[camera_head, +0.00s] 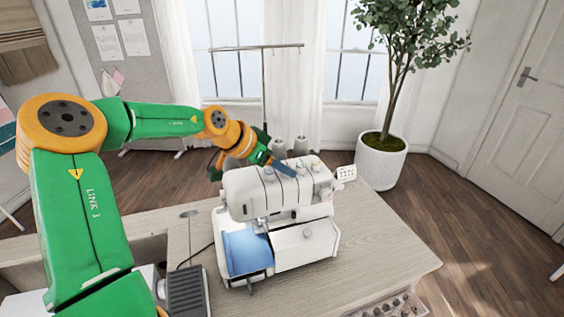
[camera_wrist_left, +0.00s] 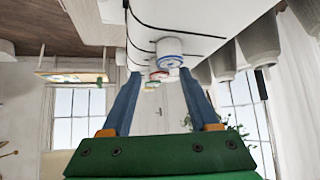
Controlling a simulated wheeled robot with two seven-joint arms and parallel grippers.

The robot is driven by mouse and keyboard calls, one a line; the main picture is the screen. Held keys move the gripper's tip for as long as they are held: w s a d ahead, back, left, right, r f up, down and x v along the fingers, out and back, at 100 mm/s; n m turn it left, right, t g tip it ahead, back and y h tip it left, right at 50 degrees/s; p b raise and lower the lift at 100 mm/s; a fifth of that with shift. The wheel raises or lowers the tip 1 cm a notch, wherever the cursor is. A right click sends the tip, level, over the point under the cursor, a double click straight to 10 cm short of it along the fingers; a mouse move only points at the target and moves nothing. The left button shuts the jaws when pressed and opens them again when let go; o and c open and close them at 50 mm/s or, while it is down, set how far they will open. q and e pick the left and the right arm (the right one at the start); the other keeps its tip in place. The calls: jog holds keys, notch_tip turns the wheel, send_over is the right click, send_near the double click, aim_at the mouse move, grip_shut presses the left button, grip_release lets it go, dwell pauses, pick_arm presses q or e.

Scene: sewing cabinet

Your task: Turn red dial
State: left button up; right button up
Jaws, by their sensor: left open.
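The white sewing machine (camera_head: 285,197) stands on the wooden table, with a row of small dials on its top. In the left wrist view, the red-ringed dial (camera_wrist_left: 158,76) shows between and just beyond the fingertips, partly behind a white dial with a blue ring (camera_wrist_left: 170,50). My left gripper (camera_head: 287,169) is at the machine's top from the left rear, a finger over the dial row. Its two blue fingers (camera_wrist_left: 160,75) are open and appear empty. In the head view I cannot make out the red dial; the finger probably covers it. My right gripper is not in view.
Thread cones (camera_head: 301,146) stand behind the machine. A black pedal (camera_head: 187,291) lies at the table's left. The table (camera_head: 385,255) is clear at right. A potted tree (camera_head: 381,161) stands beyond.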

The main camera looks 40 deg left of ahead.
pick_arm(q)
jog(key=shift+w+f, duration=0.35)
jog(key=shift+w, duration=0.15)
jog(key=shift+s, duration=0.15)
jog(key=shift+s+r, duration=0.1)
jog(key=shift+c, duration=1.3)
grip_shut()
